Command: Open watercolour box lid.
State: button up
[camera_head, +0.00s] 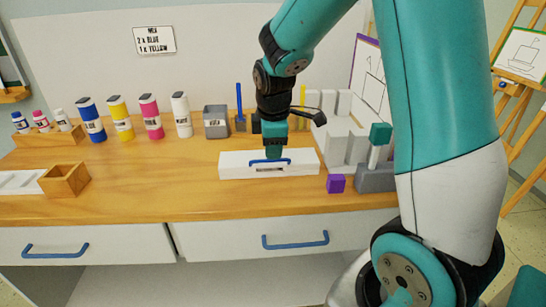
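The watercolour box (232,165) is a long white box on the wooden table, right of the middle. Its front carries a blue handle (285,161) and a small dark slot below it. The box looks shut. My gripper (274,152) points down from above, with its teal end at the blue handle. From this view I cannot tell whether it touches the handle, or whether its fingers are open or shut. The end of the gripper hides part of the box top.
Paint bottles (151,117) and a grey water pot (216,122) stand behind to the left. White blocks (337,142) stand behind.

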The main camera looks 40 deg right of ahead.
aim_at(273, 161)
jog(key=shift+w+d+f, duration=0.1)
jog(key=shift+w+f, duration=0.05)
jog(key=shift+f, duration=0.7)
jog(key=shift+w+d+f, duration=0.1)
jog(key=shift+f, duration=0.7)
grip_shut()
jog(key=shift+r, duration=0.2)
